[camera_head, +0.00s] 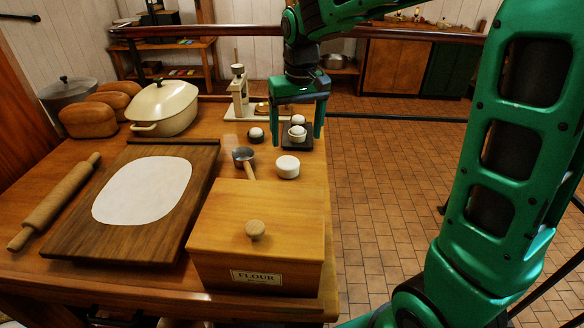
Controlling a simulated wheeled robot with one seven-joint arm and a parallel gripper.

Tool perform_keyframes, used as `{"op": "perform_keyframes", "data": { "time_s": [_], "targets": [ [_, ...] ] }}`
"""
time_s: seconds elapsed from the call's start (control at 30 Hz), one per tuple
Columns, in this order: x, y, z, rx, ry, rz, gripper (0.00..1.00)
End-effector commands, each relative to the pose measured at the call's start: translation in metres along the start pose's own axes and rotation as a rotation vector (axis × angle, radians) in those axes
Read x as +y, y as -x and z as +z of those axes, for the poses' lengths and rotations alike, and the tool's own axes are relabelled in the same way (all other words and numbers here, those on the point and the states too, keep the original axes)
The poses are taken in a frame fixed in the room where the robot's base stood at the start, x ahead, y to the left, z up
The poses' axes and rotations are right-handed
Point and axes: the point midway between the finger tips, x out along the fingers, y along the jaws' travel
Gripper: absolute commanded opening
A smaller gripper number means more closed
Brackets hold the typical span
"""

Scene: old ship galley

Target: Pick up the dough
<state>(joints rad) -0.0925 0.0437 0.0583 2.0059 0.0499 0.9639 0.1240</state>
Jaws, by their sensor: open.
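A flat white sheet (143,190), which looks like rolled-out dough, lies on the dark wooden board (150,235) at the left. A small thick white round piece (288,167) sits on the table behind the flour box; I cannot tell whether it is dough. My green gripper (296,140) points down at the table's right edge, behind that round piece. Its two fingers are apart, on either side of small white round things (297,132) on a dark tray (297,146). I cannot tell whether the fingers touch them.
A wooden flour box (255,205) stands at the front, with a small saucepan (243,156) behind it. A rolling pin (55,200) lies left of the board. A cream pot (163,108), bread loaves (88,119) and a press (239,90) stand at the back. Open floor lies right.

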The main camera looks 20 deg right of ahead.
Motion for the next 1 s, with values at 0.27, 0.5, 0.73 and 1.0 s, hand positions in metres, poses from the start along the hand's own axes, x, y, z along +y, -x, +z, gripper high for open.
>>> {"op": "perform_keyframes", "data": {
  "time_s": [0.27, 0.5, 0.73, 1.0],
  "targets": [
    [-0.011, -0.029, -0.009, 0.0, 0.019, -0.007, 0.78],
    [-0.01, -0.056, -0.009, 0.002, 0.017, -0.007, 0.78],
    [-0.011, -0.074, -0.009, -0.001, 0.016, -0.006, 0.78],
    [-0.012, -0.106, -0.011, 0.002, 0.015, -0.006, 0.78]
  ]
}}
